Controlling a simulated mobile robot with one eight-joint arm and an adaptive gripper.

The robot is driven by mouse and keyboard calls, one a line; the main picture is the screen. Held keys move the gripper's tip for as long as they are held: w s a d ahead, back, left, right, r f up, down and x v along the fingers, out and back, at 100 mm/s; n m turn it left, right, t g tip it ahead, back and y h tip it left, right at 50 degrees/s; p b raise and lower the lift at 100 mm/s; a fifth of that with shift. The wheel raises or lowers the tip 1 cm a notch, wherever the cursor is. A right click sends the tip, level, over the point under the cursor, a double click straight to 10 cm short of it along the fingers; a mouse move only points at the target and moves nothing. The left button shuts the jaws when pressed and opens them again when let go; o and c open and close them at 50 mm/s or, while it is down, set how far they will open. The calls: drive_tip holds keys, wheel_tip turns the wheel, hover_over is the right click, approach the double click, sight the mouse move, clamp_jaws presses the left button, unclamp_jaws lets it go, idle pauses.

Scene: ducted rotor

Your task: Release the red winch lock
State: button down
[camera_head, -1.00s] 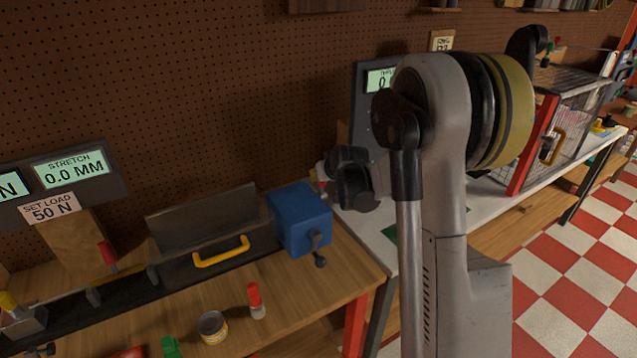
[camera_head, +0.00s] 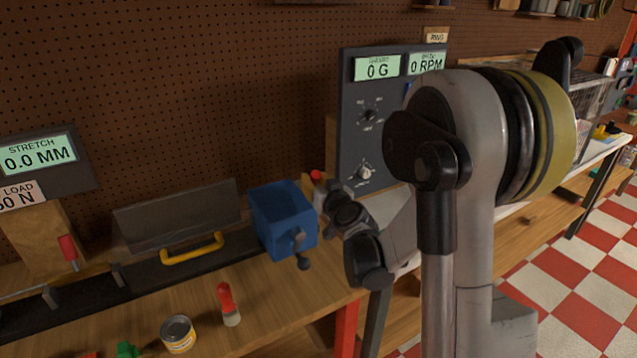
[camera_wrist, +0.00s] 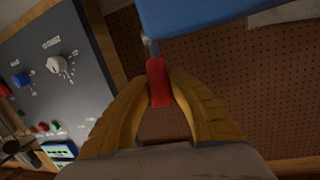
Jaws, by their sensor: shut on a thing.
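The red winch lock (camera_wrist: 158,82) is a short red handle on a grey stem at the edge of the blue winch box (camera_wrist: 215,14) in the wrist view. My gripper (camera_wrist: 160,88) has its two yellow fingers closed on the red handle, one on each side. In the head view, the blue box (camera_head: 283,222) sits at the right end of the dark rail, with a dark crank (camera_head: 300,250) on its front. A red tip (camera_head: 316,175) shows just right of the box, beside my wrist. My fingers are mostly hidden there.
A yellow handle (camera_head: 192,249) lies along the rail left of the box. A red-topped marker (camera_head: 228,304) and a can (camera_head: 178,334) stand on the bench in front. A grey panel with dials (camera_head: 378,125) stands behind my arm. The stretch display (camera_head: 38,155) reads 0.0 MM.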

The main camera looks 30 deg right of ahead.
idle(0.3)
drive_tip(key=c, duration=1.2)
unclamp_jaws()
drive_tip(key=s+a+r, duration=0.1)
drive_tip(key=s, duration=1)
drive_tip(key=shift+s+a+r, duration=0.2)
drive_tip(key=shift+s+r, duration=0.05)
drive_tip(key=shift+s, duration=0.15)
